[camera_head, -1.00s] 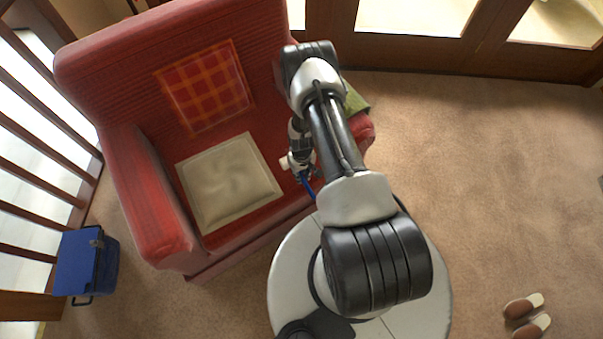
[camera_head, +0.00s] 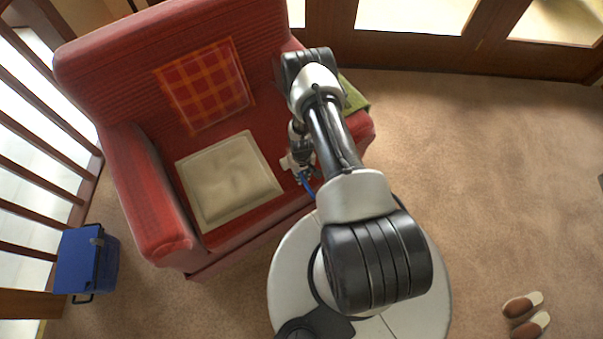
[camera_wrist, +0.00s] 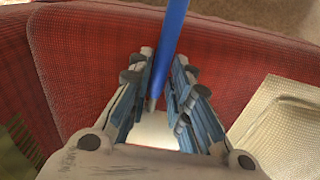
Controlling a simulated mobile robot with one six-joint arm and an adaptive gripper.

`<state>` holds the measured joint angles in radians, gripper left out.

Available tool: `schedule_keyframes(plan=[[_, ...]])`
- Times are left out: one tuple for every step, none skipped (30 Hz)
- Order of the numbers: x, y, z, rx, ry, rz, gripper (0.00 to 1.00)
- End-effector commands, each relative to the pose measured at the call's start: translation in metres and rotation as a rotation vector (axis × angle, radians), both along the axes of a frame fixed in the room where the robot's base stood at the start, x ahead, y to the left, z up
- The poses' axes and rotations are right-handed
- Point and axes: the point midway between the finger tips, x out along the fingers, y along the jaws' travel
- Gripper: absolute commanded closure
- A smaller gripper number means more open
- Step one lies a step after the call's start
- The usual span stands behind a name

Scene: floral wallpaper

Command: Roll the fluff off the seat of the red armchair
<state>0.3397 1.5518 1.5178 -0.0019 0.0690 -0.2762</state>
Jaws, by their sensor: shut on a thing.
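The red armchair (camera_head: 262,130) fills the left and middle of the head view; its red fabric (camera_wrist: 95,50) also shows in the wrist view. My gripper (camera_wrist: 163,68) is over the right part of the seat, shut on the blue handle (camera_wrist: 170,30) of a roller. In the wrist view the handle runs from the top edge down between my fingers, towards a white part (camera_wrist: 155,130) beneath them. The handle (camera_head: 307,183) shows small in the head view. I can make out no fluff; my arm hides part of the seat.
A beige cushion (camera_head: 229,180) lies left of my gripper; a plaid cushion (camera_head: 205,85) leans on the backrest. A green cloth (camera_head: 354,97) is by the right armrest. A blue box (camera_head: 86,262) stands on the floor at left, slippers (camera_head: 526,313) at right.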

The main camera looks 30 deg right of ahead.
Motion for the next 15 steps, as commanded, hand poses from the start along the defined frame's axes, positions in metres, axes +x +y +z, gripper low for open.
schedule_keyframes(plan=[[0.0, 0.0, 0.0, 0.0, -0.001, 0.0, 1.0], [0.0, -0.001, 0.0, 0.0, -0.001, 0.0, 1.0], [0.0, -0.002, 0.0, 0.0, -0.001, -0.001, 1.0], [0.0, -0.003, 0.0, 0.0, -0.001, -0.001, 1.0], [0.0, -0.005, 0.0, 0.0, -0.001, -0.002, 1.0], [0.0, -0.007, 0.0, 0.0, -0.001, -0.002, 1.0], [0.0, -0.01, 0.001, 0.0, -0.001, -0.002, 1.0], [0.0, -0.012, 0.001, 0.0, -0.001, -0.002, 1.0], [0.0, -0.016, 0.001, 0.0, -0.001, -0.003, 1.0], [0.0, -0.019, 0.001, 0.0, -0.001, -0.003, 1.0], [0.0, -0.021, 0.001, 0.0, -0.001, -0.003, 1.0], [0.0, -0.025, 0.001, 0.0, -0.001, -0.002, 1.0], [0.001, -0.027, 0.001, 0.0, -0.001, -0.003, 1.0], [0.001, -0.03, 0.002, 0.0, -0.001, -0.003, 1.0], [0.001, -0.034, 0.002, 0.0, -0.001, -0.003, 1.0]])
